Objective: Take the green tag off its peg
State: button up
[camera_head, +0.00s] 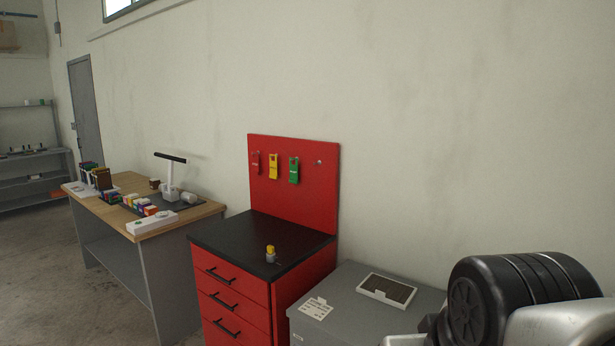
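The green tag (294,170) hangs on the upright red backboard (316,205) of a red cabinet, right of a yellow tag (273,167) and a red tag (255,163). The peg that holds the green tag is too small to make out clearly. A bare round peg or fitting (319,162) shows to the right of the green tag. Part of my own arm shows at the lower right, well apart from the board. My gripper is not in view.
The cabinet's black top (262,247) holds a small yellow-and-grey item (270,254). A grey cabinet (345,311) with a framed tray (387,289) and a white card stands right of it. A wooden table (150,208) with assorted items is at left. Floor is open farther left.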

aim_at(293, 168)
jog(key=i+j+z, duration=0.15)
jog(key=z, duration=1.1)
jog(key=i+j, duration=0.1)
jog(key=j, duration=0.45)
jog(key=i+j, duration=0.1)
jog(key=j, duration=0.5)
jog(key=i+j, duration=0.1)
jog(key=j, duration=0.45)
jog(key=i+j, duration=0.15)
jog(key=j, duration=0.45)
jog(key=i+j, duration=0.1)
jog(key=j, duration=0.45)
jog(key=i+j, duration=0.1)
jog(key=j, duration=0.45)
